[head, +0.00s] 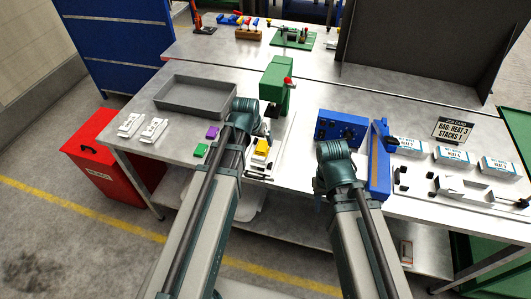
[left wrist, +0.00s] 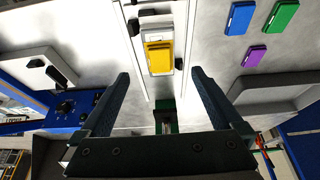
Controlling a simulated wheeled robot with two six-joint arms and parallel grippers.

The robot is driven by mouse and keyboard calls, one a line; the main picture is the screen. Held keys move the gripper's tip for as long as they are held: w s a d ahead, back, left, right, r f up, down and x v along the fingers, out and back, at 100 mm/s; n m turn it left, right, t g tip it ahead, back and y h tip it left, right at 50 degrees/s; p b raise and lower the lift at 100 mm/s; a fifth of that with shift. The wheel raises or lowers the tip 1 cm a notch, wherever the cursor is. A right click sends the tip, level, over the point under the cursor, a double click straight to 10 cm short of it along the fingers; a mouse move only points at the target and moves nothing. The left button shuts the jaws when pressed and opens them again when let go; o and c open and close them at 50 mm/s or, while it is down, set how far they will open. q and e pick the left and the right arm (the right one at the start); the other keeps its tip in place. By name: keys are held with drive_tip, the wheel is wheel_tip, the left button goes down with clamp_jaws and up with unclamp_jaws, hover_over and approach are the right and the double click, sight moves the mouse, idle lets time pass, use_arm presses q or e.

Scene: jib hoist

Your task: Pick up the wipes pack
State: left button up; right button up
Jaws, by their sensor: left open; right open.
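Several small white boxes with blue edges and printed labels stand in a row on the right of the bench: a left one (head: 408,146), a middle one (head: 452,154) and a right one (head: 499,167). Their small print is hard to read, so I cannot tell which is the wipes pack. My left gripper (left wrist: 161,74) is open and empty, its fingers apart above the bench, near a yellow block (left wrist: 159,56) on a pale strip. My right gripper (head: 318,194) is mostly hidden behind its own wrist, left of the boxes, and holds nothing I can see.
A grey tray (head: 196,97) lies at left. A red cabinet (head: 97,160) stands on the floor.

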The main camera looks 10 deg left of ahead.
sight(261, 148)
use_arm(q)
drive_tip(key=b+x, duration=0.6)
drive_tip(key=x, duration=0.1)
drive_tip(key=shift+w+f, duration=0.1)
drive_tip(key=shift+f, duration=0.2)
drive_tip(key=shift+w+f+b, duration=0.1)
drive_tip(key=shift+f+b, duration=0.05)
drive_tip(key=shift+b, duration=0.2)
drive_tip(key=shift+f, duration=0.1)
drive_tip(key=b+x, duration=0.4)
drive_tip(key=x, duration=0.1)
drive_tip(key=shift+w+b, duration=0.2)
drive_tip(key=shift+b, duration=0.2)
drive_tip(key=shift+c, duration=0.3)
drive_tip(key=c, duration=1.2)
